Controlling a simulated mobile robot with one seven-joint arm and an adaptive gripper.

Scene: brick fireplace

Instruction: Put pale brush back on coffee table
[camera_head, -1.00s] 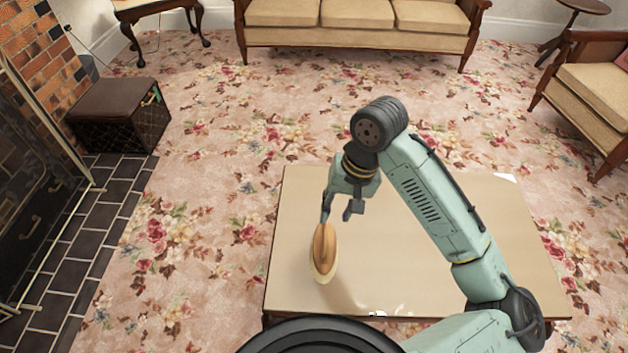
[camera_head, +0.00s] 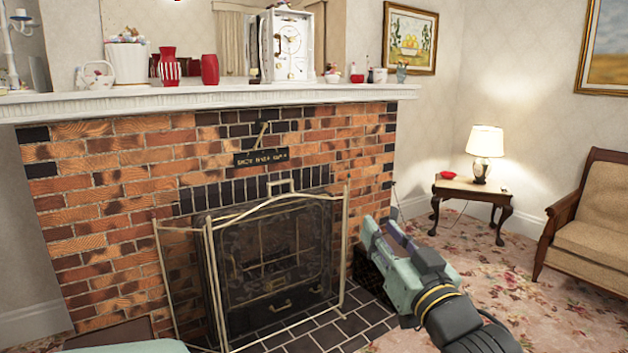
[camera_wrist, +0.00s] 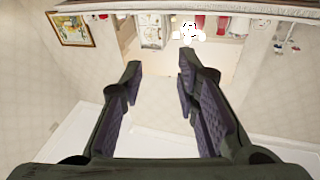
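My gripper (camera_head: 384,238) is raised in front of the fireplace's right side in the head view. In the wrist view its two fingers (camera_wrist: 160,72) stand apart with bare wall between them; nothing is held. The pale brush is not seen in either current view. The coffee table is also out of view.
A brass-framed fire screen (camera_head: 270,262) stands on dark hearth tiles (camera_head: 325,335). The white mantel (camera_head: 200,98) above carries vases and a clock (camera_head: 287,45).

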